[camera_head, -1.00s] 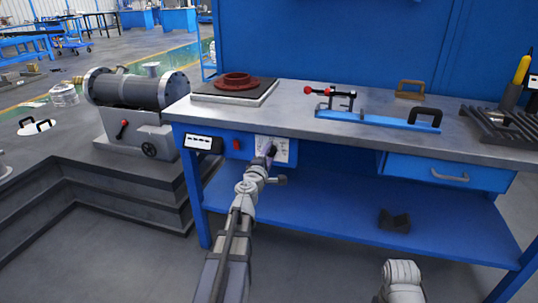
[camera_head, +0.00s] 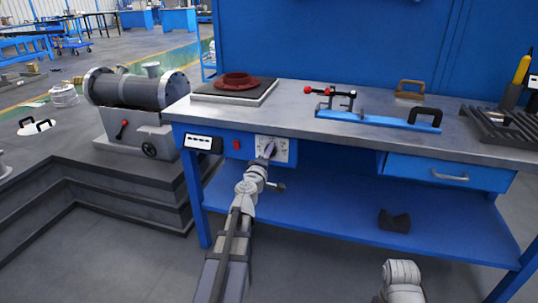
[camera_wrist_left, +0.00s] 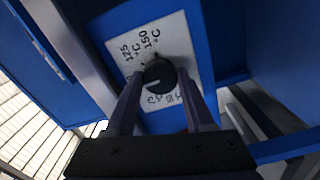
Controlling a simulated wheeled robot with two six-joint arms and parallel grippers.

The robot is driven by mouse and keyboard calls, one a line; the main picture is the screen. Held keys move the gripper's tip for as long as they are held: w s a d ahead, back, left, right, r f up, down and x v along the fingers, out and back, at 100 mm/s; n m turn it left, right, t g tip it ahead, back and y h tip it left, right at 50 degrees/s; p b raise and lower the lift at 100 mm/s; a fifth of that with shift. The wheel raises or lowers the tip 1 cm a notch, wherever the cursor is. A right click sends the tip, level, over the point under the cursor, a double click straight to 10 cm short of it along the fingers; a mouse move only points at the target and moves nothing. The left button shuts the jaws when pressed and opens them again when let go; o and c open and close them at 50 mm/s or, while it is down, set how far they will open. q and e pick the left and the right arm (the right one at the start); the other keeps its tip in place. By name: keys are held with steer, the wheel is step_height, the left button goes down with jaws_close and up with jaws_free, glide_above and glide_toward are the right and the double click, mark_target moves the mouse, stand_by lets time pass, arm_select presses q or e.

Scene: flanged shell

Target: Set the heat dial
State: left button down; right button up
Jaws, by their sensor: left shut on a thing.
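The heat dial is a round black knob (camera_wrist_left: 159,75) on a white plate (camera_head: 284,151) on the bench's front, under the tabletop. In the left wrist view the plate (camera_wrist_left: 176,38) shows 125 °C and 150 °C marks above the knob; lower marks are partly covered and hard to read. A pale line shows on the knob's face, but its exact setting is unclear. My left gripper (camera_head: 268,150) reaches the plate. In the wrist view its two dark fingers (camera_wrist_left: 158,88) stand on either side of the knob, shut on it. My right gripper is not in view.
A red switch (camera_head: 236,145) and a white-faced display box (camera_head: 198,143) sit left of the plate. On the bench, a red flanged ring (camera_head: 237,80) rests on a dark-topped slab (camera_head: 262,100). A blue drawer (camera_head: 450,174) is to the right. A shelf (camera_head: 320,220) lies below.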

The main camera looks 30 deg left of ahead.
arm_select(q)
steer(key=shift+c, duration=1.4)
jaws_free()
steer(key=v, duration=0.8)
steer(key=shift+w, duration=0.1)
